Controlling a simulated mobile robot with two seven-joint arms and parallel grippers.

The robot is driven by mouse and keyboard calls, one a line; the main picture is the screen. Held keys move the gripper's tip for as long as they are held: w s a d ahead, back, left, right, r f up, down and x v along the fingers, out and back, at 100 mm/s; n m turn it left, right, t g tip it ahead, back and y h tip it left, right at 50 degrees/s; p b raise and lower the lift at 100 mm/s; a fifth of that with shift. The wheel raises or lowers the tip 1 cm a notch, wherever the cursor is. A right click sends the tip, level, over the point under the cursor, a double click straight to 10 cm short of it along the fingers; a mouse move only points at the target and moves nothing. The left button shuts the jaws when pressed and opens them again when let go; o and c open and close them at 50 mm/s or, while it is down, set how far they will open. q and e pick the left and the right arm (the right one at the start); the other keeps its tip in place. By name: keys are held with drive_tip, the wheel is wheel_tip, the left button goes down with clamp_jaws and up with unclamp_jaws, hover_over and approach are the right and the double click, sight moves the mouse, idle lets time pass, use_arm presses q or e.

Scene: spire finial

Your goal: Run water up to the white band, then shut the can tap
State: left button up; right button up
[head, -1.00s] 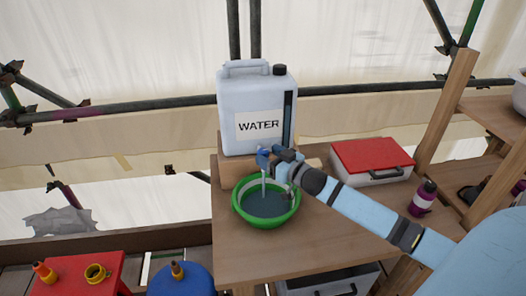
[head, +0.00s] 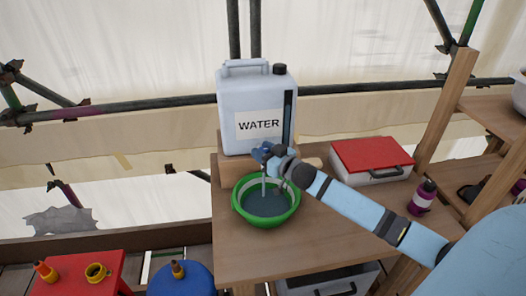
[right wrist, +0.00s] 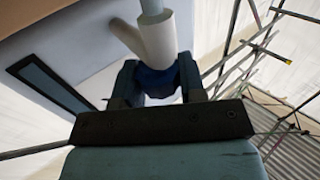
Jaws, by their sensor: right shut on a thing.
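The white water can (head: 257,90) stands on a wooden block at the back of the table. Its blue tap (head: 260,154) is at the can's lower front. My right gripper (head: 272,153) is shut on the tap's blue handle, and the right wrist view shows the handle (right wrist: 157,82) between the fingers beside the white spout (right wrist: 155,40). A thin pale stream (head: 264,182) runs down from the tap. The green bowl (head: 266,222) sits below with blue-grey water (head: 264,204) in it. My left gripper is out of view.
A case with a red lid (head: 372,154) and a purple bottle (head: 422,197) stand on the right of the table. A red stool (head: 70,272) with yellow fittings and a blue drum (head: 182,280) are at the lower left. The table front is clear.

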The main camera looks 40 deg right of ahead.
drive_tip(key=shift+m+h, duration=0.3)
drive_tip(key=shift+r+m+h, duration=0.1)
drive_tip(key=shift+m+h, duration=0.4)
drive_tip(key=shift+h, duration=0.4)
drive_tip(key=shift+m+h, duration=0.6)
drive_tip(key=shift+h, duration=0.4)
drive_tip(key=o, duration=0.9)
